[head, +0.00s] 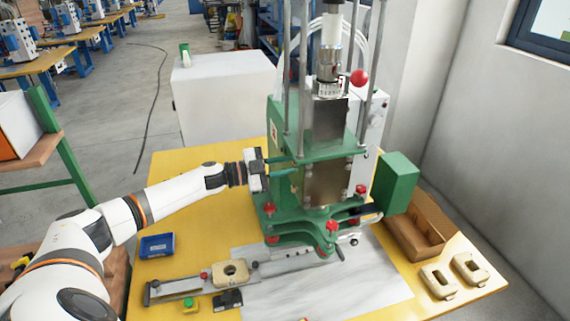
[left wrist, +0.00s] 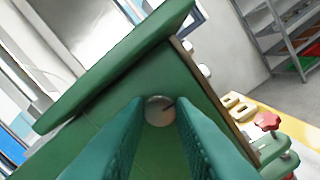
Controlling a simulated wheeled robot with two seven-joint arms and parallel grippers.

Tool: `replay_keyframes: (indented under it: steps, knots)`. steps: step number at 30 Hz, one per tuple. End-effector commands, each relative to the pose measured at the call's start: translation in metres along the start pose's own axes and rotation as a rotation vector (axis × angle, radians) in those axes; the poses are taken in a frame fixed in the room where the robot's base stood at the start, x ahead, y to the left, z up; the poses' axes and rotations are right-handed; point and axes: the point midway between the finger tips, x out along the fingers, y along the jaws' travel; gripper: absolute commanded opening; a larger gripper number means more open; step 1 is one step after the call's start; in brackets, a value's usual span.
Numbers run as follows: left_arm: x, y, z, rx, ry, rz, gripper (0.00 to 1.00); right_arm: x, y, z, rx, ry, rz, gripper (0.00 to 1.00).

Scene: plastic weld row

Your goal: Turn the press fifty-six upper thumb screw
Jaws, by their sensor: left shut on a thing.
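The press (head: 328,140) is a green machine with steel columns, standing on the yellow table. My left gripper (head: 294,166) reaches its left side at mid height, with its green fingers pointing at the frame. In the left wrist view a round pale screw head (left wrist: 160,110) with a dark slot sits on the green press face, between the fingertips (left wrist: 160,122). I take it as the upper thumb screw; the gripper is shut on it. In the head view the screw is hidden. My right gripper is not in view.
Red star knobs (head: 332,226) sit low on the press front. A green box (head: 395,183) juts out at its right. A blue box (head: 157,246), a fixture rail (head: 175,291) and beige parts (head: 439,282) lie on the table.

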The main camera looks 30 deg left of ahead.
Motion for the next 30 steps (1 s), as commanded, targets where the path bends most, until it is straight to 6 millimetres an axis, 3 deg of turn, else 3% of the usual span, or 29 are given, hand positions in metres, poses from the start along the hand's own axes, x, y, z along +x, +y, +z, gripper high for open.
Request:
replay_keyframes:
  steps: [11,12,15,25,30]
  knots:
    - [0.0,0.0,-0.001,-0.002,0.002,0.0,0.0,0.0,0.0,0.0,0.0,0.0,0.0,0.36]
    - [0.0,0.0,-0.001,-0.002,0.002,0.0,0.29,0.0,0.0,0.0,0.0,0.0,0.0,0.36]
    - [0.0,-0.001,-0.001,-0.002,0.002,0.0,0.44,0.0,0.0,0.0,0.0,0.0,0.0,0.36]
    - [-0.003,-0.001,-0.002,-0.001,0.002,-0.001,0.44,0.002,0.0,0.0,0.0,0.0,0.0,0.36]
    - [-0.025,-0.004,-0.005,0.001,0.005,-0.003,0.44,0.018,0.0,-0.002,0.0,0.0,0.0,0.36]
